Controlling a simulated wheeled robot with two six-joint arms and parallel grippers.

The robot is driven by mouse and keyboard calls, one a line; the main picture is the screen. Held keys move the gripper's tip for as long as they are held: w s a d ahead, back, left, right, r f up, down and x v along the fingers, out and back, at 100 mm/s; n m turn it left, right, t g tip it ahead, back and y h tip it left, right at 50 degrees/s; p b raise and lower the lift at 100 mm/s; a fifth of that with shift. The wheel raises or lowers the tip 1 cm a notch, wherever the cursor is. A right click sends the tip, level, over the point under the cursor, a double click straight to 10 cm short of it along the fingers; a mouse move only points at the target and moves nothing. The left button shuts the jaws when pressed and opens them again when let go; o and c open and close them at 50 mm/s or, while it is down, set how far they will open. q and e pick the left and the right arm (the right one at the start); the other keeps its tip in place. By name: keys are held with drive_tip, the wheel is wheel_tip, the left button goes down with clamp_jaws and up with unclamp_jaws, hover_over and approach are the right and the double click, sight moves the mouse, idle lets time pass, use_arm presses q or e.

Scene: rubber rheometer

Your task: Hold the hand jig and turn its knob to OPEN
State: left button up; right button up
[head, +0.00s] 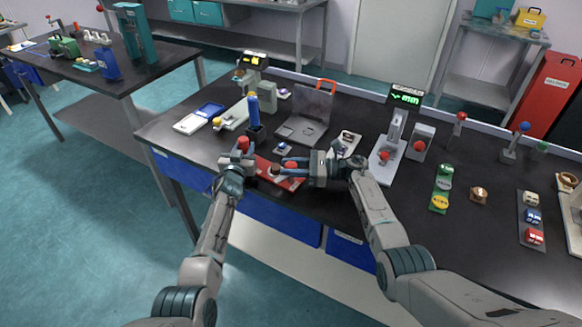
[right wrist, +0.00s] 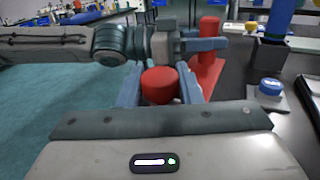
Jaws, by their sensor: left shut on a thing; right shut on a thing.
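The hand jig is a red plate (head: 264,165) near the front edge of the table, with a red upright post (head: 243,143) at its left end. My left gripper (head: 240,155) is shut around this post; the right wrist view also shows the post (right wrist: 208,70) between its fingers. A round red knob (head: 291,164) is at the right part of the jig. My right gripper (head: 288,166) is shut on the knob, seen in the right wrist view as a red cylinder (right wrist: 160,85) between two blue-grey fingers. Any markings by the knob are hidden or too small to read.
A grey stand with a green display (head: 405,97) is further right.

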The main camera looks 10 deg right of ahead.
drive_tip(key=shift+n+g, duration=0.6)
drive_tip(key=shift+g, duration=0.3)
drive_tip(key=shift+s+g, duration=0.1)
drive_tip(key=shift+g, duration=0.2)
drive_tip(key=o, duration=1)
drive_tip(key=shift+c, duration=0.2)
drive_tip(key=shift+d, duration=0.1)
drive_tip(key=d, duration=1.1)
drive_tip(key=shift+s+d, duration=0.25)
drive_tip(key=shift+d, duration=0.15)
